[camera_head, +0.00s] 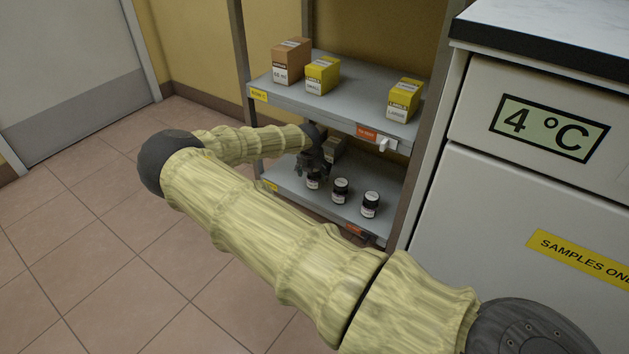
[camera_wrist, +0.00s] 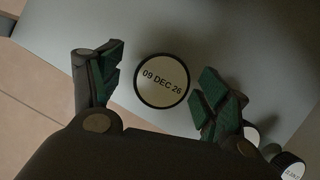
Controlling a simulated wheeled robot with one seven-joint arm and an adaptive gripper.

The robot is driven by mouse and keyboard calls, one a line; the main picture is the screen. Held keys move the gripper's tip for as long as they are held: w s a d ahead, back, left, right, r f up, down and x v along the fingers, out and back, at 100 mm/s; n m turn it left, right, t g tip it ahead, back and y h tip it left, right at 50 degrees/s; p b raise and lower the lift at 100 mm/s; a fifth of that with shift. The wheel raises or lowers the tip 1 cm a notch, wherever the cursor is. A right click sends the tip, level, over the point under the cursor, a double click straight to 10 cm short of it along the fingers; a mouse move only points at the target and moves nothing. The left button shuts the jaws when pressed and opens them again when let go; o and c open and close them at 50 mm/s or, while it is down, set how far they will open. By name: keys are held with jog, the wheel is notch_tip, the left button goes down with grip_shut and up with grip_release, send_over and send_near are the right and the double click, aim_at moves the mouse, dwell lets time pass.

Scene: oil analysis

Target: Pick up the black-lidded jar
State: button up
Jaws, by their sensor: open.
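The left jar (camera_head: 313,179) is right by my gripper (camera_head: 314,166), which reaches in over the lower shelf. The middle jar (camera_head: 340,190) and the right jar (camera_head: 370,204) stand apart from it. In the wrist view the near jar (camera_wrist: 162,81) shows its round top marked "09 DEC 26" between my open fingers (camera_wrist: 160,85). Gaps show between it and both fingers. The other jars' tops (camera_wrist: 289,166) are partly hidden at the lower right.
A grey shelf unit (camera_head: 345,105) holds a brown box (camera_head: 291,61) and yellow boxes (camera_head: 322,75) on its upper board, close above my gripper. A dark box (camera_head: 335,148) stands behind the jars. A white fridge (camera_head: 540,190) is at the right. Floor at left is clear.

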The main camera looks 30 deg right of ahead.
jog(key=shift+b+x, duration=1.4)
jog(key=shift+x, duration=0.65)
jog(key=shift+w+d+r, duration=0.1)
jog(key=shift+w, duration=0.05)
jog(key=c, duration=1.2)
